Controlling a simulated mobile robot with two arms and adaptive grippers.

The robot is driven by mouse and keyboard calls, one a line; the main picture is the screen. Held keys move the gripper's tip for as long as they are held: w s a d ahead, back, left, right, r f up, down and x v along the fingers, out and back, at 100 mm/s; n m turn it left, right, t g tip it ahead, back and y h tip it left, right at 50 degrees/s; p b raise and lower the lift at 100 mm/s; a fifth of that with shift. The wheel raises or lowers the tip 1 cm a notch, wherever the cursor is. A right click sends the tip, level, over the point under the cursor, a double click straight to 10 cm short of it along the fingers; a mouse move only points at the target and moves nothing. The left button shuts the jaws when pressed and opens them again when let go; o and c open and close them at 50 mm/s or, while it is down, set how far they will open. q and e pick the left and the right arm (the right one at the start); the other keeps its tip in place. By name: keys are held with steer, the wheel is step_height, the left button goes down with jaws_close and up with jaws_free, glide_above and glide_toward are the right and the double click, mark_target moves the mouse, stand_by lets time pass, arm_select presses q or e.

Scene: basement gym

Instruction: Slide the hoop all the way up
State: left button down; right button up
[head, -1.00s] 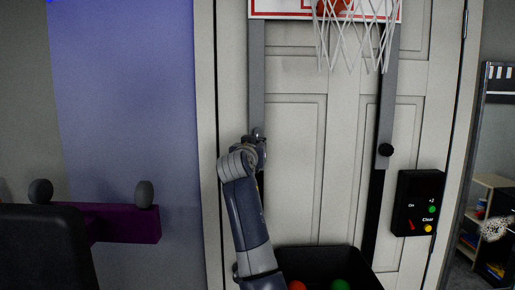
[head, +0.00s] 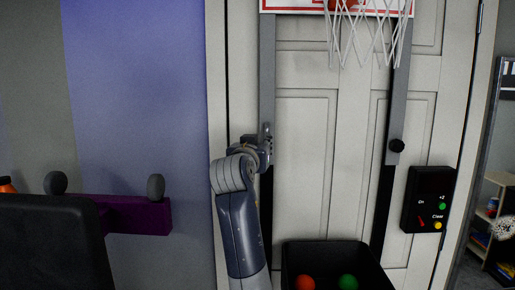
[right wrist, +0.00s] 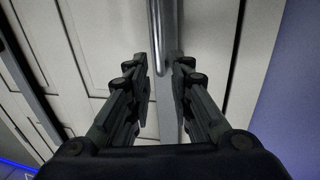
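The hoop's white and red backboard (head: 300,5) is at the top of the head view, cut off by the frame, with a white net (head: 366,38) below it. Grey posts run down the door from it, a left post (head: 267,75) and a right post (head: 399,85). My right gripper (head: 266,146) is at the left post's lower part. In the right wrist view its fingers (right wrist: 161,78) are apart, with a grey post and a shiny bar (right wrist: 158,40) in line with the gap. Firm contact cannot be told. My left gripper is out of view.
A black bin (head: 335,250) with red and green balls stands below. A black control box (head: 429,200) hangs at the right of the door. A purple padded bar (head: 125,214) and a black seat back (head: 50,240) stand at the left.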

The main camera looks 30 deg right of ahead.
steer(key=shift+v, duration=1.7)
steer(key=shift+f, duration=0.1)
